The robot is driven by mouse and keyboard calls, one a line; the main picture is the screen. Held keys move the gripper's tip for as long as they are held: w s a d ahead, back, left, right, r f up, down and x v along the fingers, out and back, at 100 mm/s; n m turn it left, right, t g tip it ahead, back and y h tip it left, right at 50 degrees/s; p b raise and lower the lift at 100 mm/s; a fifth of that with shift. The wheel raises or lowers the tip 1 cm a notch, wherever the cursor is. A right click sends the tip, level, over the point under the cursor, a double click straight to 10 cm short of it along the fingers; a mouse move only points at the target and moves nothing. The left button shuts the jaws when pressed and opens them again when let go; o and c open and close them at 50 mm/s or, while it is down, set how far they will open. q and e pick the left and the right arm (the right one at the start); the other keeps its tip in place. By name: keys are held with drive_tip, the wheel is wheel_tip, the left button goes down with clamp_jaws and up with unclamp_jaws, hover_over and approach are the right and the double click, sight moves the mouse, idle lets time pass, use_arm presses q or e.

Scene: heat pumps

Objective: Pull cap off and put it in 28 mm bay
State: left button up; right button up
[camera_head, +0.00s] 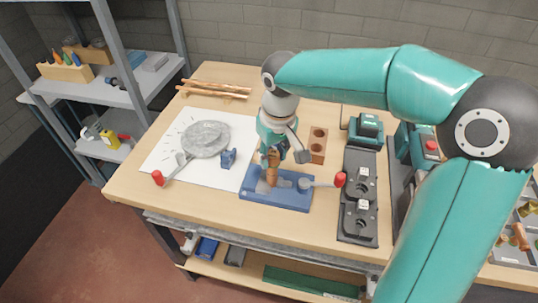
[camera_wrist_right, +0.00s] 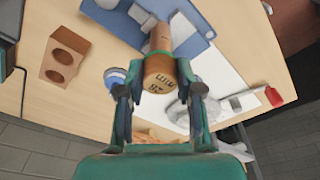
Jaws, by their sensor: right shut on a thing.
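My right gripper (camera_head: 273,157) points down over the blue clamp fixture (camera_head: 290,196) at the table's front middle. In the right wrist view its fingers (camera_wrist_right: 159,66) are closed on both sides of a copper cap (camera_wrist_right: 160,82), whose end face reads "28 mm". The copper part (camera_head: 271,176) stands roughly upright over the fixture. I cannot tell whether the cap is apart from the copper below it. A wooden block (camera_head: 318,145) with two round holes stands behind and right of the fixture; it also shows in the right wrist view (camera_wrist_right: 64,55). My left gripper is out of view.
A red-handled tool (camera_head: 340,180) lies at the fixture's right end. A black tray (camera_head: 358,210) stands further right. A white sheet (camera_head: 180,128) with a round grey piece (camera_head: 206,138) and a small blue part (camera_head: 228,158) lies left. Copper pipes (camera_head: 215,90) lie at the back.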

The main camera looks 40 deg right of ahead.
sight(271, 152)
clamp_jaws()
drive_tip(key=shift+w+r, duration=0.2)
drive_tip(key=shift+r, duration=0.15)
idle(0.3)
drive_tip(key=shift+s+r+p, duration=0.15)
drive_tip(key=shift+r+p, duration=0.1)
drive_tip(key=shift+p, duration=0.25)
idle(0.8)
drive_tip(key=shift+r, duration=0.15)
drive_tip(key=shift+r+p, duration=1.85)
drive_tip(key=shift+r, duration=0.3)
drive_tip(key=shift+f, duration=0.15)
